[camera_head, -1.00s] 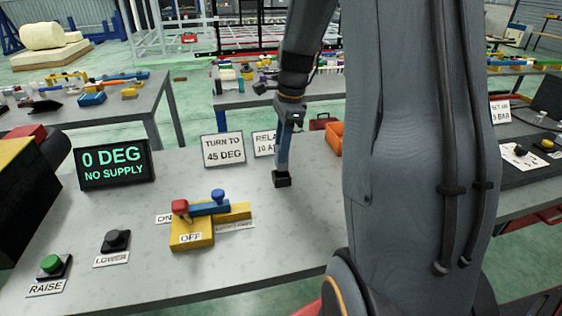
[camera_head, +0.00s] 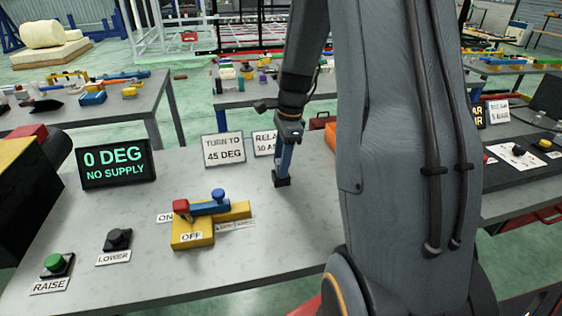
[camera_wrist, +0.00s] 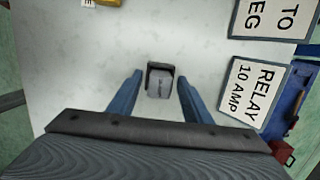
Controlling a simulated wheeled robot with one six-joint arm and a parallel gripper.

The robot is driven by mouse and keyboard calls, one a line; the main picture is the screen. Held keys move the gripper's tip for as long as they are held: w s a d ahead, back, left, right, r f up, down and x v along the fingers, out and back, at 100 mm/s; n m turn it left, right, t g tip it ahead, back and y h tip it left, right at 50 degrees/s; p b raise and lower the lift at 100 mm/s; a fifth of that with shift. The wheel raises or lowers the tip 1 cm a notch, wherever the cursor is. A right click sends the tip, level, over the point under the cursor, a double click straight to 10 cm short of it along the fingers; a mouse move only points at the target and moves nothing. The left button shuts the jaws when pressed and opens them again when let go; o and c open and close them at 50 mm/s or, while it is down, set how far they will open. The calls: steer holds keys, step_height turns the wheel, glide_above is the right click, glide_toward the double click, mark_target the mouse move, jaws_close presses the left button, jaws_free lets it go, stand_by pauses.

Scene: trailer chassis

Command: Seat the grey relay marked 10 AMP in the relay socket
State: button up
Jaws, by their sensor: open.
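A grey block with a small dark label, which looks like the relay (camera_wrist: 160,88), sits at the black relay socket (camera_wrist: 151,68) in the wrist view. I cannot tell how deep it sits or read its marking. My gripper (camera_wrist: 160,77) is open, with one blue finger on each side of the block and a gap to each. In the head view my gripper (camera_head: 283,177) points down over the bench at the dark socket (camera_head: 282,182), and the grey block is hidden there. The RELAY 10 AMP sign (camera_wrist: 254,91) stands right of the block in the wrist view.
The TURN TO 45 DEG sign (camera_head: 223,149) stands left of my gripper. A yellow OFF valve block (camera_head: 193,233), a display (camera_head: 114,163), a green RAISE button (camera_head: 54,261) and a LOWER button (camera_head: 117,239) are further left. The bench between is clear.

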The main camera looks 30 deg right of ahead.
steer(key=shift+r, duration=0.1)
step_height(320, 180, up, 10)
steer(key=d+r+b, duration=0.1)
steer(key=d+b, duration=0.1)
steer(key=b, duration=0.1)
steer(key=s+a+f+n, duration=0.3)
steer(key=s+a+n, duration=0.2)
steer(key=n, duration=0.2)
steer(key=s+a+f+n+h, duration=0.1)
steer(key=s+a+f+n, duration=0.3)
steer(key=s+a+n, duration=0.1)
steer(key=s+a+f+n, duration=0.3)
steer(key=s+a+n, duration=0.2)
steer(key=a+n, duration=0.2)
steer(key=shift+s+f+n+t+h, duration=0.1)
steer(key=shift+f+n+t+h, duration=0.25)
steer(key=shift+n, duration=0.75)
